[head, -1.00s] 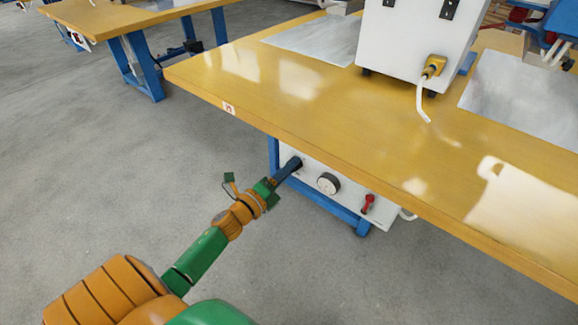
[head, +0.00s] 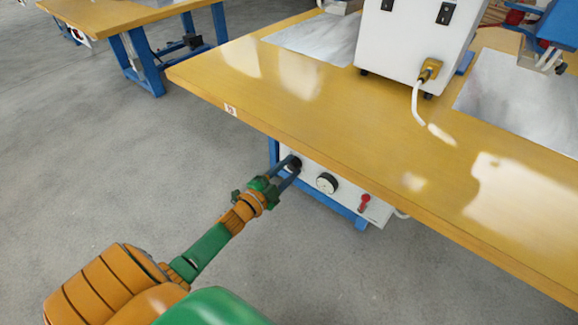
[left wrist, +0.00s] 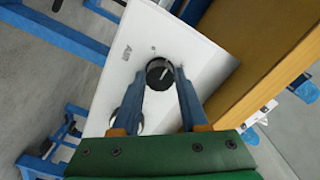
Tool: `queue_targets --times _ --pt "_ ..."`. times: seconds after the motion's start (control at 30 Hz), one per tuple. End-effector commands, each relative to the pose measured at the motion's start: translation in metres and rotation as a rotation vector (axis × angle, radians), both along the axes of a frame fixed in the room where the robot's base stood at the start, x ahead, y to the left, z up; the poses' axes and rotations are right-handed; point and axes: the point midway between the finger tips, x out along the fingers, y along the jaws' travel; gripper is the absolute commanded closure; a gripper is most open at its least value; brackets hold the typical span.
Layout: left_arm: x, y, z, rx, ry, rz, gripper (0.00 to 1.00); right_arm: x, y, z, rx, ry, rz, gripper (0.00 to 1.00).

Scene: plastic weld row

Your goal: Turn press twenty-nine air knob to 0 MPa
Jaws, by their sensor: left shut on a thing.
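The black air knob (head: 295,165) is on the white control panel (head: 345,205) under the front edge of the yellow table. In the left wrist view the knob (left wrist: 159,71) shows a pale pointer line, and "AIR" is printed beside it on the panel (left wrist: 115,80). My left gripper (head: 290,164) has its two dark fingers on either side of the knob, shut on it; the fingertips (left wrist: 160,76) also show in the left wrist view. A round white pressure gauge (head: 327,183) sits right of the knob; its reading is too small to tell. My right gripper is out of view.
The yellow tabletop (head: 330,110) overhangs the panel closely. A red switch (head: 364,202) is right of the gauge. A blue table leg (head: 274,152) stands left of the panel. A white machine (head: 415,40) stands on the table. Open grey floor (head: 120,170) lies to the left.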

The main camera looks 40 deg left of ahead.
Motion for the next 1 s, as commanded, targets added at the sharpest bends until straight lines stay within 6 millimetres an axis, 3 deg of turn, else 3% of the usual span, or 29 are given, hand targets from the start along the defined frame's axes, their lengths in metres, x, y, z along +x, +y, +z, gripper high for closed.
queue_targets --times 0.6,1.0 --pt "0.0 0.001 0.001 -0.544 0.045 0.0 1.0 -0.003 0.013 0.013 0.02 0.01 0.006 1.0" --pt "0.0 0.001 0.0 -0.742 0.06 0.0 1.0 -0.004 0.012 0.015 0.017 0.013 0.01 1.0"
